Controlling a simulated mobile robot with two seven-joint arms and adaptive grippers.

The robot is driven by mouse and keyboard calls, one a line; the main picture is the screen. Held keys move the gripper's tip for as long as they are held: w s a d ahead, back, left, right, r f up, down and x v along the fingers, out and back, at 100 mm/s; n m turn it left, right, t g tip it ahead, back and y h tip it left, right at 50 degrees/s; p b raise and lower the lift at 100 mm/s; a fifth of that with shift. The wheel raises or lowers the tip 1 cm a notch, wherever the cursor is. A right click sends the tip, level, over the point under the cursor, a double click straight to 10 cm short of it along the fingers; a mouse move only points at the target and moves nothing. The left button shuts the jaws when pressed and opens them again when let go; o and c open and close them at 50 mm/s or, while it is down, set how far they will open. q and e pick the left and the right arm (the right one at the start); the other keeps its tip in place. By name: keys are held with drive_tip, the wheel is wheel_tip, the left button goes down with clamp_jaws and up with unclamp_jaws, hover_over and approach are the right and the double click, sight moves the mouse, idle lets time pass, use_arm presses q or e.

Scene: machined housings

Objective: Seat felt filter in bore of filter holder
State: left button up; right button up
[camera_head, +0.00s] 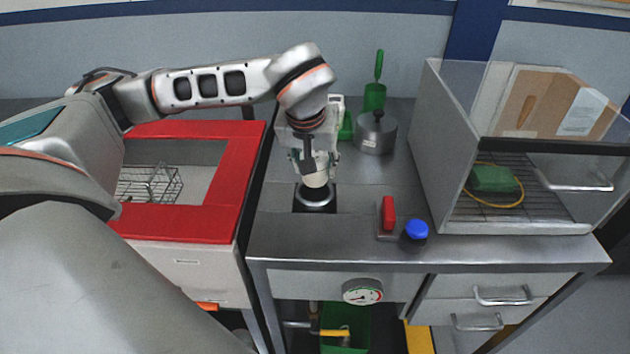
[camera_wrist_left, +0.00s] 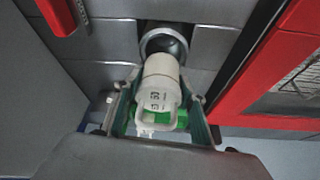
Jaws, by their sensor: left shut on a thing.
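The felt filter (camera_head: 317,181) is a pale, off-white cylinder with a handle-like loop and dark printed marks at its near end in the left wrist view (camera_wrist_left: 160,68). My left gripper (camera_head: 313,165) is shut on it, with one finger on each side in the left wrist view (camera_wrist_left: 159,95). The filter holder (camera_head: 315,206) is a round metal ring with a dark bore, set in the steel worktop. The filter is above the far part of the bore in the head view. In the left wrist view its far end overlaps the holder (camera_wrist_left: 184,47), so contact is unclear.
A red-framed basin (camera_head: 218,208) with a wire basket stands left. A metal pot (camera_head: 376,138) is behind, and a glass-fronted cabinet (camera_head: 430,150) is far right.

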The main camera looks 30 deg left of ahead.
sight(314, 187)
use_arm(q)
wheel_tip(314, 187, down, 4)
drive_tip(key=shift+r, duration=0.2)
drive_tip(key=shift+f, duration=0.35)
drive_tip(key=shift+f, duration=0.25)
drive_tip(key=shift+s+f, duration=0.1)
drive_tip(key=shift+f, duration=0.1)
drive_tip(key=shift+s+f+b, duration=0.1)
drive_tip(key=shift+f+b, duration=0.1)
drive_tip(key=shift+b, duration=0.1)
drive_tip(key=o, duration=1.1)
drive_tip(key=shift+f, duration=0.25)
